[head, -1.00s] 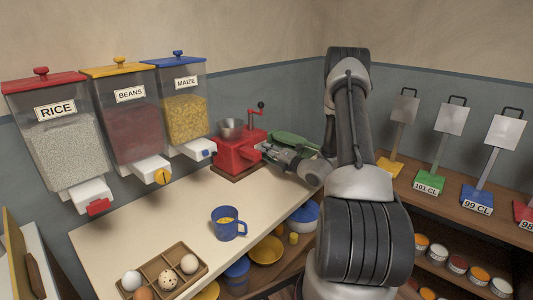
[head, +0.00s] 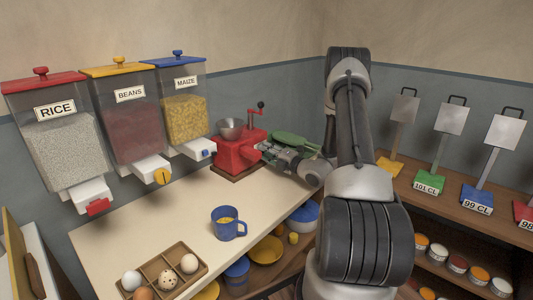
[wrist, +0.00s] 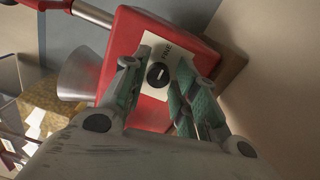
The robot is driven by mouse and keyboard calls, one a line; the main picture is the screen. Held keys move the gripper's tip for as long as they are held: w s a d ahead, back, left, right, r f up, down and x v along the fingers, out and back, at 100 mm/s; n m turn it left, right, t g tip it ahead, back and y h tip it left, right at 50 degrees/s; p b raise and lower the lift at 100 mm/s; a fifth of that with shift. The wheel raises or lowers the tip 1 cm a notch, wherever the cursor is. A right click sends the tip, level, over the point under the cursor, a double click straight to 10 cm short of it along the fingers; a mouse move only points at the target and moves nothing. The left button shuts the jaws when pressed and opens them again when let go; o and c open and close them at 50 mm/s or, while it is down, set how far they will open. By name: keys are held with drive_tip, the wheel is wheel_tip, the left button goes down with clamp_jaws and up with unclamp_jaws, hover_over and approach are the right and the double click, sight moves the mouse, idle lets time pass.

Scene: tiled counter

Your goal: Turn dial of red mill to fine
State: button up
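The red mill (head: 232,156) stands on a dark base at the back of the counter, with a grey funnel and a crank on top. In the wrist view, the red mill (wrist: 127,28) shows a white plate reading FINE (wrist: 167,52) and a black round dial (wrist: 157,76) with a short pale mark. I cannot tell exactly where the mark points. My gripper (head: 263,149) is at the mill's right side. In the wrist view, my gripper (wrist: 158,70) is open, its greenish fingers on either side of the dial. I cannot tell whether they touch it.
Wall dispensers of rice (head: 62,145), beans (head: 127,125) and maize (head: 183,110) hang at left. A blue mug (head: 226,226) and an egg tray (head: 150,270) stand on the counter front. A green object (head: 293,139) lies behind my gripper.

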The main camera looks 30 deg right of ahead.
drive_tip(key=shift+o, duration=0.6)
drive_tip(key=v, duration=1.2)
